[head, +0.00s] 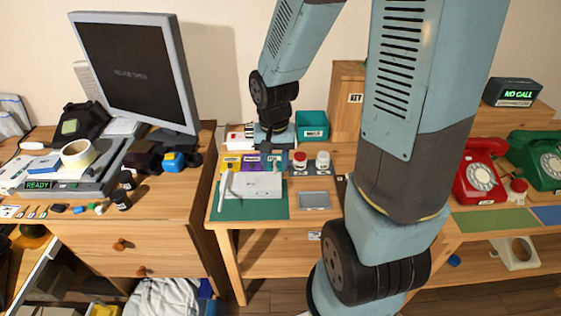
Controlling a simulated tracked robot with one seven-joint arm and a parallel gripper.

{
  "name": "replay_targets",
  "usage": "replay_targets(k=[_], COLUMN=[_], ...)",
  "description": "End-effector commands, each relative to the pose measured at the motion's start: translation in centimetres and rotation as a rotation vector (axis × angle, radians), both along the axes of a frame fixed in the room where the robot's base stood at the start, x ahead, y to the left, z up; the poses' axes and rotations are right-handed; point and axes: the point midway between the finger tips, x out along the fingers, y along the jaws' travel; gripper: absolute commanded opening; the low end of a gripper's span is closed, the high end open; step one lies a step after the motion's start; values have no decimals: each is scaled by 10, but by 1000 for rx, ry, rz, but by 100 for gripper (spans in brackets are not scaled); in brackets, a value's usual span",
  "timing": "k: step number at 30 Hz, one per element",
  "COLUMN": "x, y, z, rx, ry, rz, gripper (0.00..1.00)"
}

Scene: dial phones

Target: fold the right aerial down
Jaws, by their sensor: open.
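A white router-like box (254,186) sits on a green mat (250,208) on the middle table. A white aerial (226,186) stands at its left end. The right aerial is hard to make out; a thin pale shape near the box's right back edge may be it, close under my gripper. My gripper (270,148) points down just behind and above the right part of the box. Its jaws are open, and the fingers are small and partly lost against the things behind. I cannot tell whether it touches anything.
Yellow, purple and grey labelled bins stand behind the box. Two jars (322,160) with red and white lids stand to its right, near a grey plate (314,201). A teal box (313,125) is at the back. A red phone (480,178) and green phone (540,160) are far right.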

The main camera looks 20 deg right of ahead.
Motion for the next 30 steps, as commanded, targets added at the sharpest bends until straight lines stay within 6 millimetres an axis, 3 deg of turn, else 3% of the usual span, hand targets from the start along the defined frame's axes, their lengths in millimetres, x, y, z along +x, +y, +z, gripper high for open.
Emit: replay_targets(k=[24, 30], x=[1, 0], y=[0, 0], z=[53, 58], rx=[0, 1], ry=[-3, -1], rz=[0, 0], gripper=[43, 43])
